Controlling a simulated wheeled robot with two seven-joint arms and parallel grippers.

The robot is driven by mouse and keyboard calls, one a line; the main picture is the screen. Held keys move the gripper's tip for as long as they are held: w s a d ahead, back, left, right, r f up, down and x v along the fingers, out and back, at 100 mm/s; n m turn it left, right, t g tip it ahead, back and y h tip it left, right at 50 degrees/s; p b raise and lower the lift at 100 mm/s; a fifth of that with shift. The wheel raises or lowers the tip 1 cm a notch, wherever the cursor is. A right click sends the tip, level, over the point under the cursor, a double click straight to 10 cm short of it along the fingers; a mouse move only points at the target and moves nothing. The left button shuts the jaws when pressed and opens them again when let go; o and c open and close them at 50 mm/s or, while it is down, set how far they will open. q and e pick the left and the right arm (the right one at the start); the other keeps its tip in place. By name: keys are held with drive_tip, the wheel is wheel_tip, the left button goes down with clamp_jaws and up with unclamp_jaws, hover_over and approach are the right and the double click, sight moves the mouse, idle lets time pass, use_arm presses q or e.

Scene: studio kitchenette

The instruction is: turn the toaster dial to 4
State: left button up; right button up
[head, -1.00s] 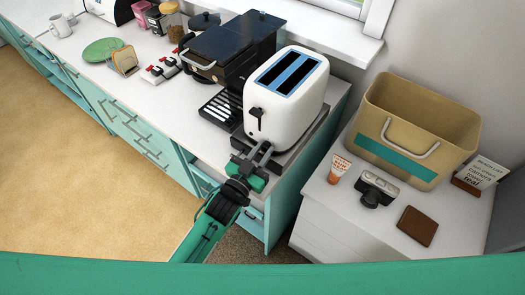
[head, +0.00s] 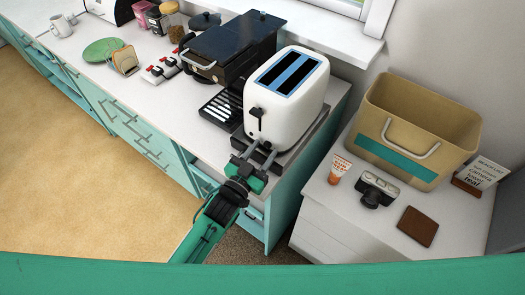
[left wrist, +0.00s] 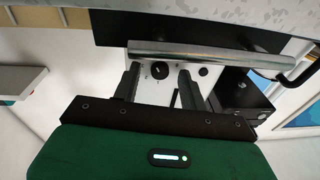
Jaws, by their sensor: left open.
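The white toaster (head: 287,95) stands at the near right end of the counter, with its black lever (head: 256,113) on the front face. My left gripper (head: 260,152) is open and empty, close in front of the toaster's lower front. In the left wrist view, the round black dial (left wrist: 160,70) with small marks around it lies between the two fingers (left wrist: 158,83), nearer the left one. A second black knob (left wrist: 203,71) shows to the right of the fingers. I cannot tell whether a finger touches the dial, and its setting is too small to read. My right gripper is not in view.
A black coffee machine (head: 228,45) stands close behind the toaster on the left. A lower white cabinet on the right bears a beige bin (head: 385,165), a tube (head: 339,168), a camera (head: 377,189) and a brown wallet (head: 417,226). The floor beside the counter is clear.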

use_arm(q)
drive_tip(key=b+v, duration=0.4)
drive_tip(key=v, duration=0.9)
drive_tip(key=shift+s, duration=0.2)
drive_tip(key=shift+a+f, duration=0.1)
drive_tip(key=shift+f, duration=0.05)
drive_tip(key=s+a+f+n+g+y, duration=0.15)
drive_tip(key=a+f, duration=0.25)
drive_tip(key=f, duration=0.9)
drive_tip(key=s+a+f+g+y, duration=0.2)
drive_tip(key=a+f+g+y, duration=0.1)
drive_tip(key=f, duration=0.9)
drive_tip(key=s+a+f+n+g+y, duration=0.1)
drive_tip(key=a+f+g+y, duration=0.2)
drive_tip(key=f, duration=1)
drive_tip(key=s+a+f+n+g+y, duration=0.1)
drive_tip(key=s+a+f+g, duration=0.3)
drive_tip(key=s+f, duration=0.6)
drive_tip(key=s+a+f+n+g+y, duration=0.1)
drive_tip(key=s+a+f+g, duration=0.2)
drive_tip(key=s+f, duration=0.7)
drive_tip(key=s+a, duration=0.2)
drive_tip(key=s, duration=0.6)
drive_tip(key=shift+f+g, duration=0.35)
